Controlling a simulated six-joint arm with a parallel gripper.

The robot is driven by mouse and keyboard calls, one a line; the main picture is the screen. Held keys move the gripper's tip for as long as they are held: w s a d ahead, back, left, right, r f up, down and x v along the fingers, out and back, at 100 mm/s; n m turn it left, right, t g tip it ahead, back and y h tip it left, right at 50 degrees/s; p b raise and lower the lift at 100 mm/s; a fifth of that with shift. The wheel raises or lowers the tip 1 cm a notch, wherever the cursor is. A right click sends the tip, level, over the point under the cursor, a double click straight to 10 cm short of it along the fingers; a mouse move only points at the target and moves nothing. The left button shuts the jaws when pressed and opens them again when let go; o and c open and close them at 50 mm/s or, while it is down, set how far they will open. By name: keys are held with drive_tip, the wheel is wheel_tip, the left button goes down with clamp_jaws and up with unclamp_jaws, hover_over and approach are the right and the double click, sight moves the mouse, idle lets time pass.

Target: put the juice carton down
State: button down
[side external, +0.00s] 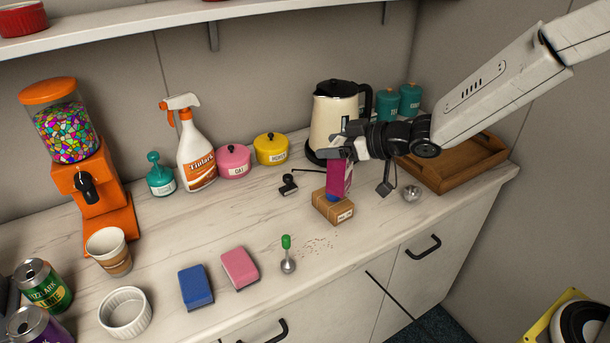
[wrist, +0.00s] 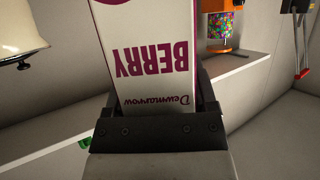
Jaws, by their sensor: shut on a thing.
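The juice carton (side external: 339,178) is magenta in the side view, with a blue patch low down. In the wrist view the carton (wrist: 152,48) shows a white face with "BERRY" and "Dewmarrow" upside down. My gripper (side external: 347,151) is shut on the upper part of the carton, which hangs roughly upright. In the wrist view the fingers of my gripper (wrist: 158,108) lie on both sides of the carton. The carton's lower end overlaps a small brown box (side external: 333,207) in the side view; I cannot tell whether they touch.
The cream kettle (side external: 337,118) stands close behind my gripper. A wooden tray (side external: 468,178) is at the right, with a small metal item (side external: 411,193) in front. Bare counter (side external: 215,225) lies left of the box.

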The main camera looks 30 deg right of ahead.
drive_tip(key=s+a+n+g+y, duration=0.1)
drive_tip(key=a+n+y, duration=0.1)
drive_tip(key=a, duration=0.9)
drive_tip(key=shift+a+n+g, duration=0.3)
drive_tip(key=shift+a+g, duration=0.1)
drive_tip(key=w+a+f, duration=0.5)
drive_tip(key=w+f, duration=0.4)
drive_tip(key=w, duration=0.3)
drive_tip(key=shift+w, duration=0.2)
drive_tip(key=shift+f, duration=0.1)
drive_tip(key=shift+w+f, duration=0.15)
drive_tip(key=shift+f, duration=0.75)
drive_tip(key=shift+w+f, duration=0.1)
drive_tip(key=shift+f, duration=0.8)
drive_tip(key=shift+f, duration=0.1)
